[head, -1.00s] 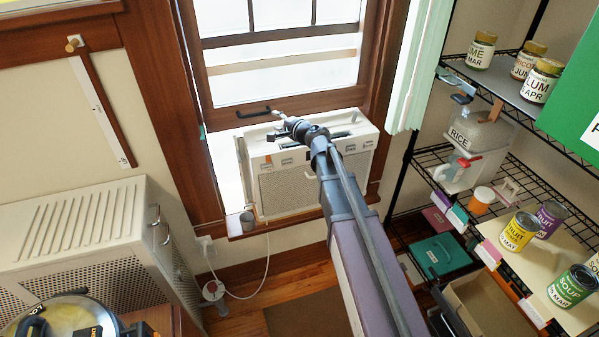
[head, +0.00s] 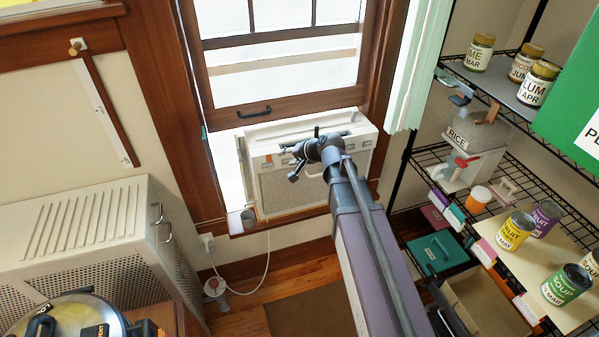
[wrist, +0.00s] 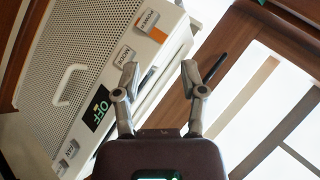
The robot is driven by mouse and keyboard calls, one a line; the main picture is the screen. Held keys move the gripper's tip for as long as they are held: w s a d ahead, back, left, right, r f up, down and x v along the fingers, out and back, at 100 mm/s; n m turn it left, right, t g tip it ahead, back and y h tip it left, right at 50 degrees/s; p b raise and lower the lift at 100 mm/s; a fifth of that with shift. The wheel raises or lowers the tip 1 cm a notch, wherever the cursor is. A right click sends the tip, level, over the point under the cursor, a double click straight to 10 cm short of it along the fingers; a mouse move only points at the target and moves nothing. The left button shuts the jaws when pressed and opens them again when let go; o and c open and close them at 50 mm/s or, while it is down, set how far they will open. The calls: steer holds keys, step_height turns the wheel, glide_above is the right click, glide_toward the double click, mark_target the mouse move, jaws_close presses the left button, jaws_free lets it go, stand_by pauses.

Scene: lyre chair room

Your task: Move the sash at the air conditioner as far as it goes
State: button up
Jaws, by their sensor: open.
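The window sash (head: 310,104) has a wooden bottom rail with a black handle (head: 254,113). The air conditioner (head: 290,190) is a white box in the window opening below it, and a bright gap shows between the rail and its top. My gripper (head: 295,177) is in front of the air conditioner's upper front, below and apart from the handle. In the wrist view my gripper (wrist: 160,80) is open and empty, its fingers spread. There the air conditioner (wrist: 85,50) lies at left and the sash rail (wrist: 205,55) with its dark handle (wrist: 217,67) at right.
A shelf rack with jars (head: 479,52), a rice bin (head: 470,160) and cans (head: 515,230) stands at right. A white slotted cabinet (head: 70,230) is at lower left. A small grey cup (head: 248,219) sits on the sill. Pale green curtain (head: 412,70) hangs right of the window.

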steer(key=s+d+f+n+g+h, duration=0.2)
steer(key=s+d, duration=0.1)
steer(key=s, duration=0.2)
steer(key=shift+f+p, duration=0.15)
steer(key=shift+p, duration=0.25)
steer(key=m+t+y+b, duration=0.4)
steer(key=m+t+b, duration=0.1)
steer(key=m+t, duration=0.35)
glide_toward(258, 115)
steer(key=shift+s+d+r+m+g, duration=0.15)
steer(key=shift+s+d+r, duration=0.2)
steer(key=shift+s, duration=0.2)
steer(key=shift+s+d+r+m+g, duration=0.1)
steer(key=shift+s+d+r, duration=0.2)
steer(key=shift+s+d, duration=0.25)
steer(key=shift+a, duration=0.1)
steer(key=x, duration=0.4)
steer(key=b+x, duration=0.1)
steer(key=x, duration=0.4)
steer(key=b+x, duration=0.1)
steer(key=x, duration=0.3)
steer(key=shift+w+a+f, duration=0.1)
steer(key=shift+w+f, duration=0.2)
steer(key=shift+f, duration=0.05)
jaws_close()
